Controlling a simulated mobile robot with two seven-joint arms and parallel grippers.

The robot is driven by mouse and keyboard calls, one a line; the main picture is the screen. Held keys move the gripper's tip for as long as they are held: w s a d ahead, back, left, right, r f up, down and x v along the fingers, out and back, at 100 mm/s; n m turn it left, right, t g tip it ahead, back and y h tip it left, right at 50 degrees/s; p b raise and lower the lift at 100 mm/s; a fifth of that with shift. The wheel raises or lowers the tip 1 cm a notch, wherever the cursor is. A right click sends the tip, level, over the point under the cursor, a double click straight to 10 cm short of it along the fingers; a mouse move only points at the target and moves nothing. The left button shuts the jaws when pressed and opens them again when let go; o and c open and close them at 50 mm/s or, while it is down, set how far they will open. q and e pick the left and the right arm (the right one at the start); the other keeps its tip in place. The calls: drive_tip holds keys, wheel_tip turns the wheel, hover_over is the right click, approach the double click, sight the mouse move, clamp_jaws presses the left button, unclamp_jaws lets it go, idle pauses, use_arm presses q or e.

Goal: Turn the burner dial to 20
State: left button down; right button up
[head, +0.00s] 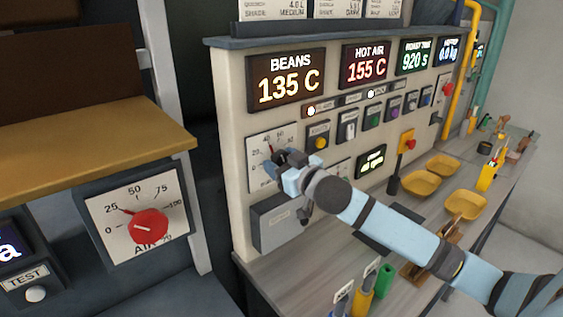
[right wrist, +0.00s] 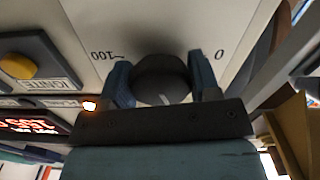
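The burner dial plate (head: 257,150) is a white scale on the beige control panel, with 20, 40 and 60 partly visible in the head view. My right gripper (head: 279,162) is at this plate and covers much of it. In the right wrist view the dark round dial knob (right wrist: 161,78) sits between the two blue fingers of my right gripper (right wrist: 162,82), which appear to touch its sides. The marks 0 and 100 show on the plate beyond it. A short pale mark shows on the knob. The dial's reading is hidden. My left gripper is out of view.
Displays for beans (head: 286,79), hot air (head: 365,65) and roast time line the panel top. The yellow ignite button (head: 319,142) is just right of the dial. A separate red air dial (head: 148,226) is at lower left. Yellow trays (head: 466,206) stand on the counter.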

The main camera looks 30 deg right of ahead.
drive_tip(key=shift+n, duration=0.3)
drive_tip(key=n+p, duration=0.2)
drive_tip(key=n, duration=0.2)
drive_tip(key=shift+d+r+p, duration=0.1)
drive_tip(key=shift+r+p, duration=0.05)
drive_tip(key=shift+p, duration=0.2)
drive_tip(key=shift+n+p, duration=0.7)
drive_tip(key=shift+n, duration=1)
drive_tip(key=o, duration=0.9)
